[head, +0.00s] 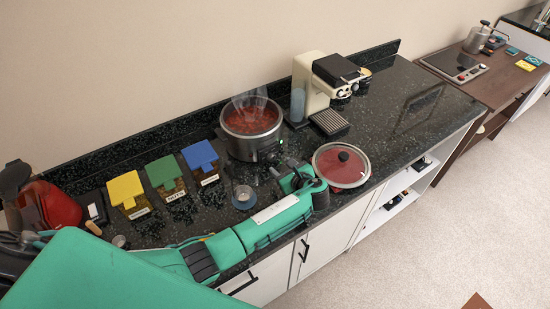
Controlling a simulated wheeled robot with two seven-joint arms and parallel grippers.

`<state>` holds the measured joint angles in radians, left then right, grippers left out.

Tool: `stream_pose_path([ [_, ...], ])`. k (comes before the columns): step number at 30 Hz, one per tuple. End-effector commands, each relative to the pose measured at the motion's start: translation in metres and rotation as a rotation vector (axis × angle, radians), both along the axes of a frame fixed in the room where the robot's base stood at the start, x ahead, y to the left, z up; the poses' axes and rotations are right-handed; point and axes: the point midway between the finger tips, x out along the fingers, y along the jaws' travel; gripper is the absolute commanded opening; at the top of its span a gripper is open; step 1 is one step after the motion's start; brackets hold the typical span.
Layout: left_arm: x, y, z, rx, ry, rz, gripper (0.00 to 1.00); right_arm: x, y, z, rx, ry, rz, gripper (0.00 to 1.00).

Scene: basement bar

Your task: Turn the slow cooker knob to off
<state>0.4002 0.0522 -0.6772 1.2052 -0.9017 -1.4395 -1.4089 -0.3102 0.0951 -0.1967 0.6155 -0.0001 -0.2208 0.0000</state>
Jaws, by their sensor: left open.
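The slow cooker (239,148) is a round steel pot on the dark counter, filled with red food and giving off steam. A small green light (281,142) glows on its front right side. The knob sits near there but is small and partly hidden by my gripper, so I cannot tell its setting. My left arm reaches in from the left along the counter's front. My left gripper (273,170) is open just in front of the cooker, close to the knob area. I cannot tell whether it touches. My right gripper is out of view.
A glass lid (341,172) lies right of my gripper. A coffee machine (312,92) stands behind it. Yellow (125,188), green (162,170) and blue (200,156) lidded containers and a small glass (243,196) are left. The counter's right part (420,100) is mostly clear.

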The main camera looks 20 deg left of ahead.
Motion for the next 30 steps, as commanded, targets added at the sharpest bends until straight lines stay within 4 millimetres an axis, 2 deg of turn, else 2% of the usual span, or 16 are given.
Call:
stream_pose_path([
  [4, 0.016, 0.02, -0.008, 0.002, 0.001, 0.002, 0.52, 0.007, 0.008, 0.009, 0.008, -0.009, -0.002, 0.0],
  [10, 0.03, 0.035, -0.018, 0.001, 0.001, 0.001, 0.52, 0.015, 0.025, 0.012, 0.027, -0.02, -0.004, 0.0],
  [23, 0.035, 0.041, -0.023, -0.001, 0.0, 0.0, 0.52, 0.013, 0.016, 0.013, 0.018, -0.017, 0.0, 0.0],
  [25, 0.035, 0.041, -0.023, -0.001, 0.0, 0.0, 0.44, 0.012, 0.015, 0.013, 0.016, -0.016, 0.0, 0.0],
  [30, 0.035, 0.041, -0.023, -0.001, 0.0, 0.0, 0.11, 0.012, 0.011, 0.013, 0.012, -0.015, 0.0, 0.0],
])
